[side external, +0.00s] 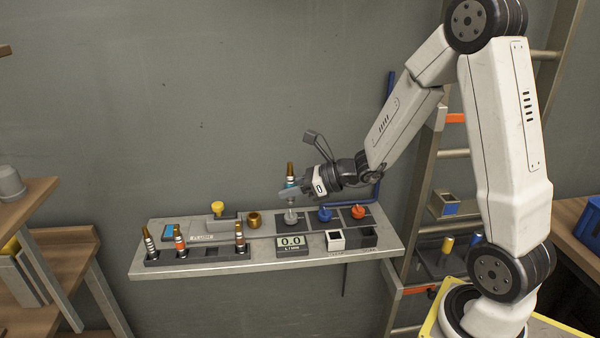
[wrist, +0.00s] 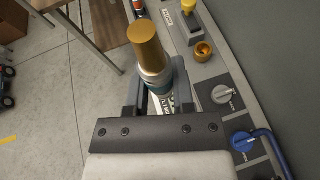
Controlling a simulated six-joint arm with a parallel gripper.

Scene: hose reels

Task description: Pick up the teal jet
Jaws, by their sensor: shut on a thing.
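The teal jet (wrist: 150,62) has a brass top, a silver body and a teal band. In the wrist view it stands between the two fingers of my gripper (wrist: 152,92), which are shut on it. In the side view the jet (side external: 290,172) shows upright in my gripper (side external: 291,188), above the shelf near the grey knob. The jet's lower end is partly hidden by the fingers in both views.
The grey shelf (side external: 160,268) carries a rack (side external: 205,253) with several other jets at left.

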